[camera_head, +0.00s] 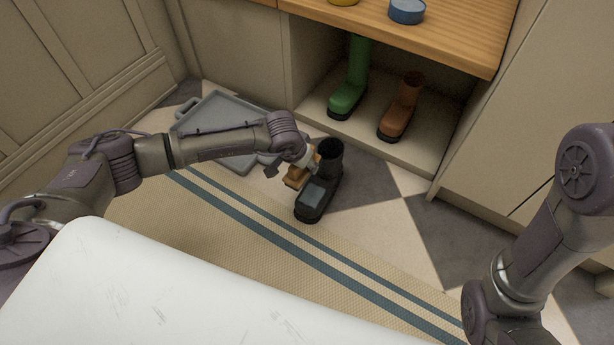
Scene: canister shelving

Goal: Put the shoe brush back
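A tan wooden shoe brush (297,179) shows at the left side of a black boot (319,187). My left gripper (291,168) reaches in from the left and appears shut on the brush, with a finger showing on either side of it. The brush is against or very close to the boot; I cannot tell whether they touch. The gripper hides part of the brush. The black boot stands upright on the floor, with a greyish patch on its toe. My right arm shows at the right, but its gripper is out of view.
A grey tray (238,156) lies on the floor behind my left arm. A green boot (349,88) and a brown boot (402,106) stand in the open cubby. A blue tin (406,11) and a yellow item (343,2) sit on the wooden top (450,38). A striped mat (230,230) covers the floor in front.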

